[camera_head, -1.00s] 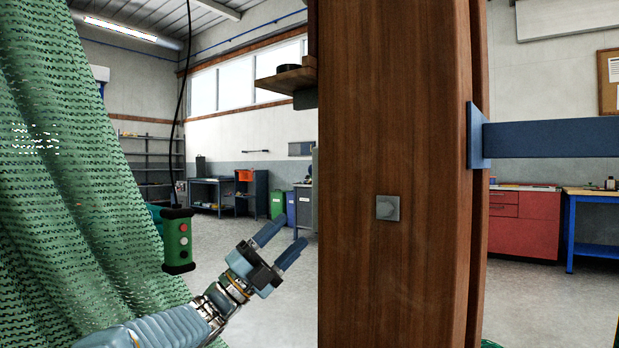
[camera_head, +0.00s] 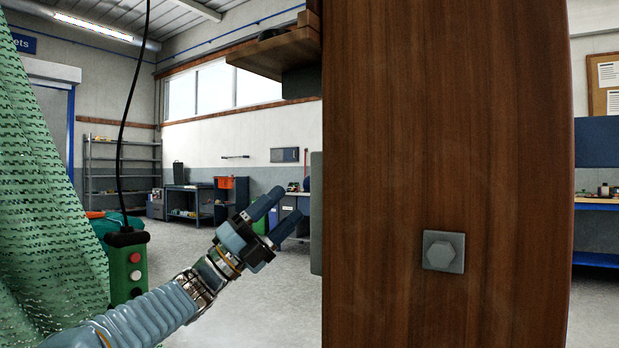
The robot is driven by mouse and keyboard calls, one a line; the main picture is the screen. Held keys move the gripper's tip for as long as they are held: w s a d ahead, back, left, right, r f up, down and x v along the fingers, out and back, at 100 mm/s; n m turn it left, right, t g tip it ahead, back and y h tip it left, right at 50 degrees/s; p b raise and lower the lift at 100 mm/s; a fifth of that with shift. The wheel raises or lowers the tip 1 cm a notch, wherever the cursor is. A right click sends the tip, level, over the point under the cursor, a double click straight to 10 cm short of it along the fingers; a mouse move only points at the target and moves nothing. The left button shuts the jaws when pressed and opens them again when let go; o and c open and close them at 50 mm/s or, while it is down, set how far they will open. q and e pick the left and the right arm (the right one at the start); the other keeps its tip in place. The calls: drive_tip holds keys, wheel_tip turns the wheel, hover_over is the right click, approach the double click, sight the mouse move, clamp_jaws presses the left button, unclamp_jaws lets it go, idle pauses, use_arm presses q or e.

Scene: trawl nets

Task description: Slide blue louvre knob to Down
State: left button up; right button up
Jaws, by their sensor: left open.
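I cannot make out a blue louvre knob in the head view. My left gripper (camera_head: 284,206) is open and empty, its two blue-grey fingers pointing up and right. It appears just left of a tall brown wooden post (camera_head: 450,140), apart from it in the picture. My right gripper is not in view.
The post blocks much of the right side and carries a grey plate with a hexagonal bolt head (camera_head: 442,251). A green net (camera_head: 40,190) hangs at left. A green pendant control (camera_head: 127,268) hangs beside it on a black cable. Open floor and workbenches lie beyond.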

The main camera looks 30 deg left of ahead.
sight(305, 189)
use_arm(q)
drive_tip(key=p+x, duration=0.1)
drive_tip(key=x, duration=0.6)
drive_tip(key=shift+w+d+r+p, duration=0.1)
drive_tip(key=shift+d+r+p, duration=0.05)
drive_tip(key=shift+p, duration=0.25)
clamp_jaws()
